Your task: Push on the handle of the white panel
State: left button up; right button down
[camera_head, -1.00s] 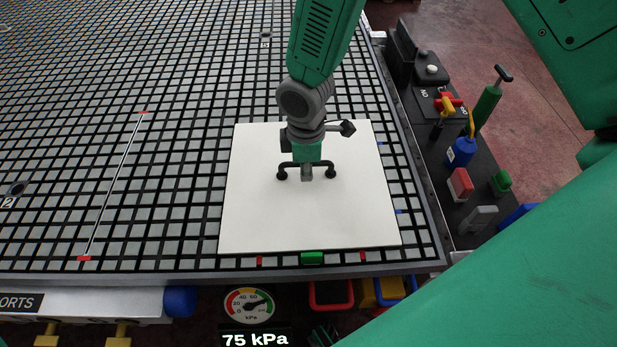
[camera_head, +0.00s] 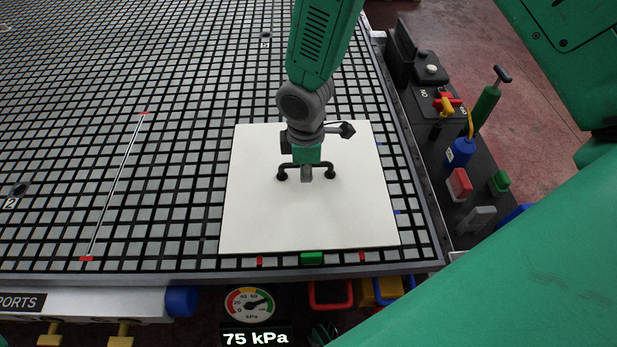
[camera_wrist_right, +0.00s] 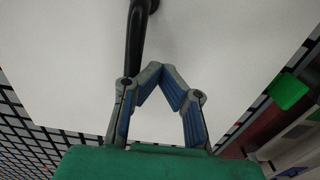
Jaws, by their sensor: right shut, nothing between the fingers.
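The white panel (camera_head: 305,220) lies flat on the grid table near its front right corner. Its black handle (camera_head: 329,171) is a low bar on two round feet. My right gripper (camera_head: 306,177) is over the middle of the handle and hides part of the bar. In the right wrist view its fingers (camera_wrist_right: 155,72) meet at the tips with nothing between them, close beside the handle (camera_wrist_right: 135,38). Whether they touch the bar is hard to tell. My left gripper is not in view.
A green block (camera_head: 312,258) sits at the panel's front edge between red marks. A gauge (camera_head: 249,305) and a display reading 75 kPa are below the table (camera_head: 150,190). A dark side shelf (camera_head: 455,215) holds tools and coloured blocks. The grid left of the panel is mostly clear.

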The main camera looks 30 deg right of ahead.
jog(key=shift+w+d+p, duration=0.1)
jog(key=shift+w+p, duration=0.1)
jog(key=shift+p, duration=0.3)
dwell(0.8)
jog(key=shift+s, duration=0.15)
jog(key=shift+s+a+f, duration=0.1)
jog(key=shift+s+a, duration=0.2)
jog(key=shift+s, duration=0.3)
jog(key=shift+s+a+p, duration=0.25)
jog(key=shift+s, duration=0.2)
jog(key=shift+s+a+p, duration=0.2)
jog(key=shift+s, duration=0.25)
jog(key=shift+a+r+p, duration=0.15)
jog(key=shift+r+p, duration=0.55)
jog(key=shift+r, duration=0.1)
notch_tip(320, 180, up, 4)
jog(key=p, duration=0.4)
jog(key=shift+r, duration=0.15)
notch_tip(320, 180, up, 2)
jog(key=shift+r+p, duration=0.1)
jog(key=shift+p, duration=0.75)
